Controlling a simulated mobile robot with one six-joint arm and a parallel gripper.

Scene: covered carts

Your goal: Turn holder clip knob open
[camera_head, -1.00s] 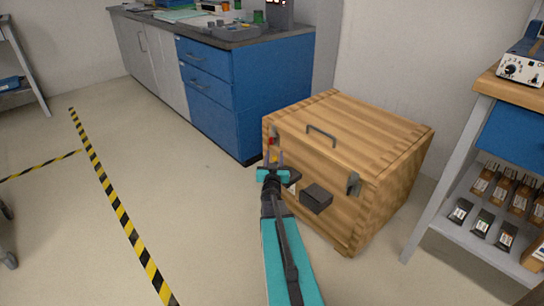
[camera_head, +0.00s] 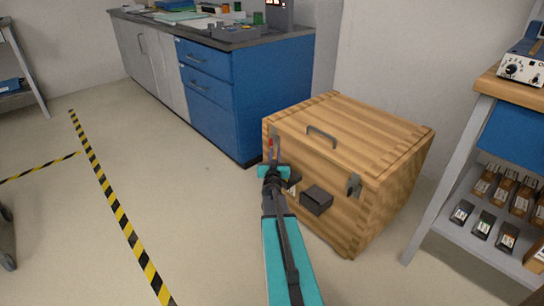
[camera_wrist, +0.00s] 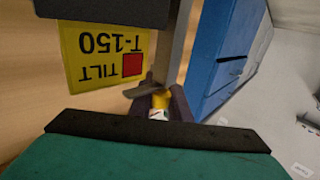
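The wooden crate (camera_head: 345,170) stands on the floor with a metal clip (camera_head: 354,186) on the right of its front face. The holder at the front left corner shows a small red part (camera_head: 270,144) just above my gripper (camera_head: 272,158). In the wrist view, my gripper's dark fingers (camera_wrist: 164,103) flank a small yellow knob (camera_wrist: 160,101) with a white and red end below it. The fingers appear shut on it. A grey metal strip (camera_wrist: 173,45) and a dark metal tab (camera_wrist: 143,90) lie just beyond. The holder's clip is largely hidden.
A yellow TILT T-150 label (camera_wrist: 105,50) is on the crate front beside the fingers. A dark box (camera_head: 316,199) projects from that face. The blue cabinet (camera_head: 215,95) stands behind left, a shelf rack (camera_head: 440,190) right.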

